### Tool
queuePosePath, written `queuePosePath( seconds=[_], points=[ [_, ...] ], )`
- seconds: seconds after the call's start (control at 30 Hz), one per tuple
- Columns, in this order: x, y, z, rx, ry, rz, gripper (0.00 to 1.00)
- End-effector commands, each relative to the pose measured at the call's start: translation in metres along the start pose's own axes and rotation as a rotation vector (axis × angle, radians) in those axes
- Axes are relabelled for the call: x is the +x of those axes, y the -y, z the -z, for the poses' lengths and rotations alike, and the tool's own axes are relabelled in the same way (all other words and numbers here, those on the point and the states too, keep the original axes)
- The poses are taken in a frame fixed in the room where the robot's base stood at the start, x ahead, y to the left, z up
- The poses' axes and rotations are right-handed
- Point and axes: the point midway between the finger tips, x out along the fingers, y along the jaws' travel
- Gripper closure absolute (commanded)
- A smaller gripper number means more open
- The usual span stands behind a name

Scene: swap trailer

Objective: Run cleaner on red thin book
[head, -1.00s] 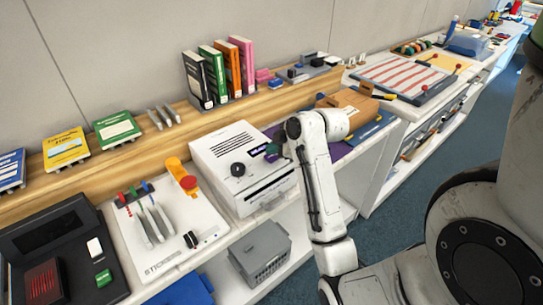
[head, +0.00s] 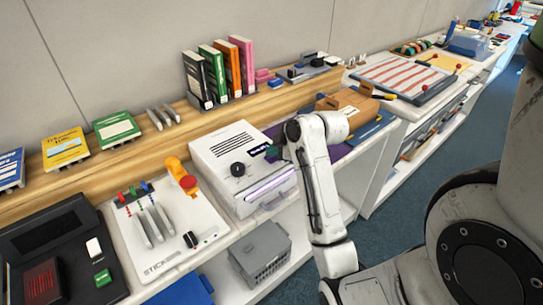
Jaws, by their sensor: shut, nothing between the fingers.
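The cleaner (head: 226,150) is a white box with vents, a black knob (head: 238,169) and a small dark display (head: 258,150) on the front counter. The slot (head: 270,188) along its front glows bright purple-white. My gripper (head: 275,153) is at the right of the display, mostly hidden by my white arm; the little that shows is dark and shut, holding nothing. I cannot tell whether it touches the panel. I cannot make out a red thin book; the cleaner's inside is not visible.
Upright black, green, orange and pink books (head: 219,72) stand on the wooden shelf (head: 160,137). A yellow book (head: 64,147) and a green book (head: 116,129) lie further left. A white lever panel (head: 165,228) is left of the cleaner. A grey crate (head: 260,252) sits below.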

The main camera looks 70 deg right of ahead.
Motion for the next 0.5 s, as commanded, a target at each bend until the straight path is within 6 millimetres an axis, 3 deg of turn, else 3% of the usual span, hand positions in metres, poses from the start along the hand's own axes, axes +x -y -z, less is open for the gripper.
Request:
queuePosePath(
  seconds=[0.5],
  points=[
    [-0.010,-0.007,0.007,0.000,0.000,0.001,1.00]
  ],
)
